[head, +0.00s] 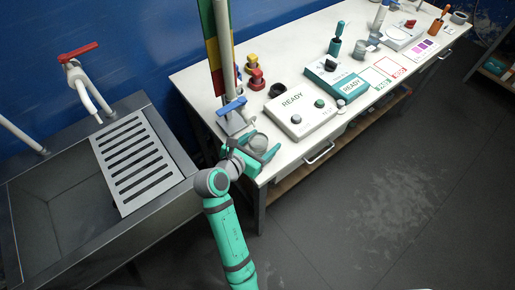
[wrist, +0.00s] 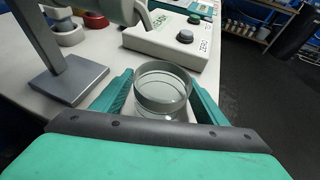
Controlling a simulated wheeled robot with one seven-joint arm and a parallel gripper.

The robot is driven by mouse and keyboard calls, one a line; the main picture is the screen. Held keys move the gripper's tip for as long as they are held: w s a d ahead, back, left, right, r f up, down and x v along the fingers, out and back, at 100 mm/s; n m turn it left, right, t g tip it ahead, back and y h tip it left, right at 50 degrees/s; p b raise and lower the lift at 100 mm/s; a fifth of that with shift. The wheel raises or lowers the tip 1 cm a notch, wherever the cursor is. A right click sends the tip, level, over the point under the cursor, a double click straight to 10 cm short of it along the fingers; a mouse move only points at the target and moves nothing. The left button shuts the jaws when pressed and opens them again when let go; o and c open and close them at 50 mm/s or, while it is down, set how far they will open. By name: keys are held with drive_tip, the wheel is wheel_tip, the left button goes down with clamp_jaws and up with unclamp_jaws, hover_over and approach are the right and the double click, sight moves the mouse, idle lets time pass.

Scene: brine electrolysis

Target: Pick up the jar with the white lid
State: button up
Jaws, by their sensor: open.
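A round, clear grey-green glass jar (wrist: 163,88) stands on the white bench between the two teal fingers of my gripper (wrist: 160,95) in the wrist view. The fingers are open, one on each side of the jar, and I cannot tell whether either touches it. Its top looks greyish and see-through; no plainly white lid shows. In the head view the jar (head: 258,143) is at the bench's near left corner, with my gripper (head: 260,149) around it. The jar's lower part is hidden by my gripper in the wrist view.
A stand with a grey base (wrist: 68,80) is close on the left. A white READY box (head: 300,110) and a teal READY box (head: 335,82) lie beyond on the bench (head: 205,82). Red and yellow pieces (head: 256,78) stand behind. A sink (head: 60,210) is left of the bench.

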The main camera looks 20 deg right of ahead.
drive_tip(key=shift+w+d+f, duration=0.2)
drive_tip(key=shift+w+d, duration=0.15)
drive_tip(key=shift+d, duration=0.15)
drive_tip(key=shift+w, duration=0.15)
drive_tip(key=shift+d, duration=0.1)
drive_tip(key=c, duration=1.3)
drive_tip(key=shift+a, duration=0.25)
drive_tip(key=shift+s+r, duration=0.1)
drive_tip(key=shift+s, duration=0.1)
